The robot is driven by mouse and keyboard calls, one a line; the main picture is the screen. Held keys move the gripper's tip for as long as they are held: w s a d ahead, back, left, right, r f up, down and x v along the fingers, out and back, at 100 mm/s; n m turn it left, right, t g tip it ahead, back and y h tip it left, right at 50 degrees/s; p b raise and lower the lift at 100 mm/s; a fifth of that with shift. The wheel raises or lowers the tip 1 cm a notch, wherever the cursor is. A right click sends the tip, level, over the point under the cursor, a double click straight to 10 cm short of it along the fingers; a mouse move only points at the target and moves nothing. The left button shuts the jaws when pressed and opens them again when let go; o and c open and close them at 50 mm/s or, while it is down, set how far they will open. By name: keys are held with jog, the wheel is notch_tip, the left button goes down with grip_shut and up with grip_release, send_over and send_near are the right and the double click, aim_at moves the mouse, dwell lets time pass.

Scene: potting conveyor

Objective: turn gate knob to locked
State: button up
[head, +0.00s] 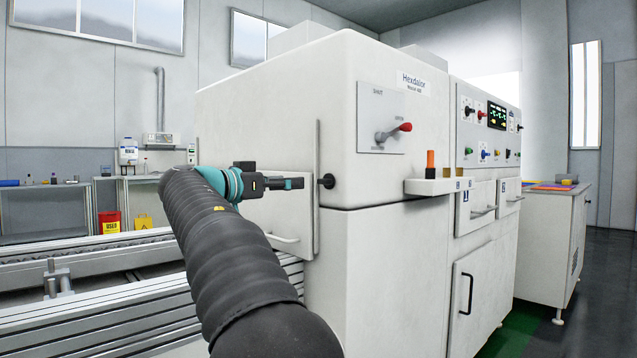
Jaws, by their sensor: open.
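A small black knob (327,181) sits on the white machine at the corner beside a pale gate panel (275,222) with a bar handle. Its pointer and any lock marks are too small to read. My gripper (299,183) is open, with dark and teal fingers seen edge-on. It points right at the knob, its tips just left of it in the picture. A narrow gap shows between the tips and the knob; the true depth between them is unclear. No held thing shows.
A red-tipped lever (393,132) is on a plate above right. A small shelf (432,186) holding an orange-topped item (430,163) juts out on the right. The conveyor rails (90,262) run at lower left. Open floor (600,300) lies at right.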

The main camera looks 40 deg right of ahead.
aim_at(322, 181)
jog(key=d, duration=0.7)
jog(key=w+d, duration=0.1)
jog(key=d, duration=0.2)
jog(key=shift+d+p, duration=0.35)
jog(key=c, duration=1.1)
jog(key=shift+a, duration=0.2)
jog(key=shift+c, duration=0.2)
jog(key=shift+d, duration=0.1)
